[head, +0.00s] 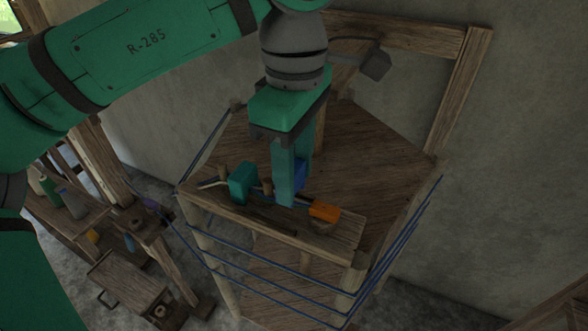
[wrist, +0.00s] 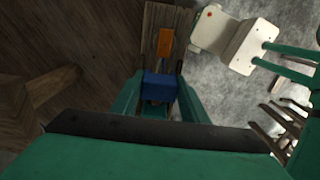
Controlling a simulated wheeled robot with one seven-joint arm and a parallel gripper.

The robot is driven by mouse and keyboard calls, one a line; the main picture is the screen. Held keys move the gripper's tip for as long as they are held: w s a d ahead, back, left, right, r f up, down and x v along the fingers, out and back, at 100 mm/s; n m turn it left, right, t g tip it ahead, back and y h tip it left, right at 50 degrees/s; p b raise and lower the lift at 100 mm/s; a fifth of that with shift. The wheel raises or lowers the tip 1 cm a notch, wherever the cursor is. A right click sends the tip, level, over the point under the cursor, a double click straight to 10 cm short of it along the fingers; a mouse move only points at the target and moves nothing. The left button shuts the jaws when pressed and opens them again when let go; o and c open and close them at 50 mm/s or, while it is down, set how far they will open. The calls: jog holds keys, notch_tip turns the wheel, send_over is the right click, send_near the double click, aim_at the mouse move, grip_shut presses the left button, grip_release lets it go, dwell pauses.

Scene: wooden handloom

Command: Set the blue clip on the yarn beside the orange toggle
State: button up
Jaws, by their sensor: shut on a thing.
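My gripper (head: 287,198) points down over the front plank of the loom, shut on the blue clip (head: 300,176). In the wrist view the blue clip (wrist: 160,85) sits between the two green fingers. In the head view a finger hides part of it. The orange toggle (head: 323,211) lies on the plank just right of the fingertips; it also shows in the wrist view (wrist: 165,42), beyond the clip. Blue yarn (head: 265,272) runs round the loom's posts. I cannot tell whether the clip touches any yarn.
A teal block (head: 243,182) stands on the plank left of my gripper, close to short wooden pegs. The wooden top (head: 360,150) behind is mostly clear. A side bench (head: 85,222) with bottles stands at the left, with a wooden box (head: 125,280) below.

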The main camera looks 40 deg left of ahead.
jog(key=shift+f, duration=0.2)
jog(key=shift+f, duration=0.85)
jog(key=shift+f, duration=0.2)
jog(key=shift+f, duration=0.7)
dwell(0.3)
jog(key=o, duration=1.6)
